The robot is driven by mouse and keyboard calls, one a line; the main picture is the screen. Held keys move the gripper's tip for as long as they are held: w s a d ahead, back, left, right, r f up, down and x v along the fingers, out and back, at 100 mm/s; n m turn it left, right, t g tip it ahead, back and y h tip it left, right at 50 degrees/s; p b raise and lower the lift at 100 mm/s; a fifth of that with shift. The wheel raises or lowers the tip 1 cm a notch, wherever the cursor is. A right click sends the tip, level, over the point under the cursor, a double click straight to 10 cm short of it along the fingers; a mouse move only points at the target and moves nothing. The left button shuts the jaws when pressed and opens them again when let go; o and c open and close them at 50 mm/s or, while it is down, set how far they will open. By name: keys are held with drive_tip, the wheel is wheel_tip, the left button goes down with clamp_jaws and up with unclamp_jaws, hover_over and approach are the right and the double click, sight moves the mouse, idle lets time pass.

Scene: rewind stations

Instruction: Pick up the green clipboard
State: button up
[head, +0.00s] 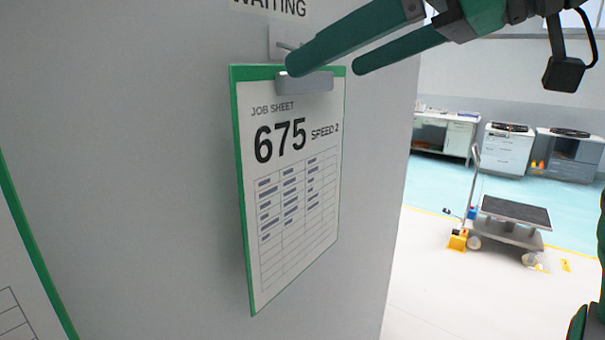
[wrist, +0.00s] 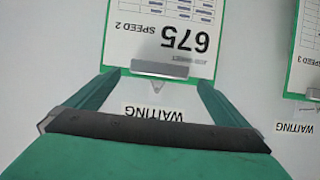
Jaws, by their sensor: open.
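The green clipboard (head: 292,190) hangs on a grey wall panel from a small hook plate, under a WAITING label. Its sheet reads JOB SHEET 675, SPEED 2, and a metal clip spans its top. My gripper (head: 322,68) is open at the clipboard's top edge, its two green fingers pointing toward the panel. In the wrist view, the clipboard (wrist: 165,45) appears upside down, with its clip between and just beyond the fingertips of my gripper (wrist: 158,78). I cannot tell whether a finger touches the clip.
A second green-edged clipboard (head: 22,270) hangs at the left; a SPEED 3 clipboard (wrist: 306,50) shows at the wrist view's right. A cart (head: 510,220) stands on the floor beyond the panel, with cabinets (head: 508,150) behind it. Floor between is mostly clear.

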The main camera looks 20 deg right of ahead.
sight(313, 76)
drive_tip(key=shift+x, duration=1.55)
drive_tip(key=c, duration=1.5)
drive_tip(key=shift+r, duration=0.15)
